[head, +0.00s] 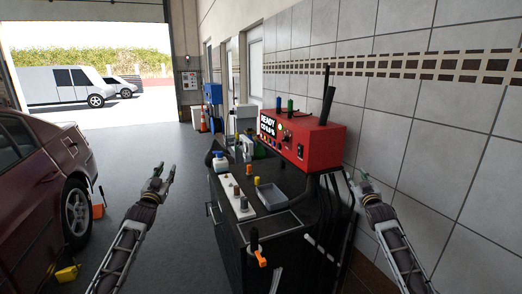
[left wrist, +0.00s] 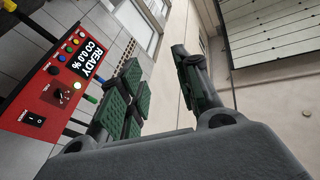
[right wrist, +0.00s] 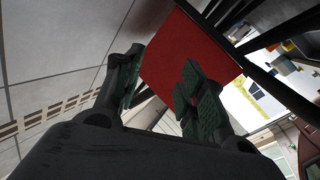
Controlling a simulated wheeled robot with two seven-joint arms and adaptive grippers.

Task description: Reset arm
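My left gripper (head: 164,178) is raised over the floor between the dark red car and the black cart, apart from both. In the left wrist view its two green-padded fingers (left wrist: 160,95) stand apart with nothing between them. My right gripper (head: 364,184) is on the right side of the cart, near the tiled wall. In the right wrist view its fingers (right wrist: 158,88) are spread and empty, with the red machine's panel behind them. Neither gripper is seen touching anything.
A black cart (head: 231,244) stands between my arms, carrying a red analyzer (head: 322,146), a grey tray (head: 271,197), bottles and small parts. A dark red car (head: 38,190) is at left. A tiled wall (head: 420,125) bounds the right. Orange (head: 98,211) and yellow (head: 67,273) items lie by the car.

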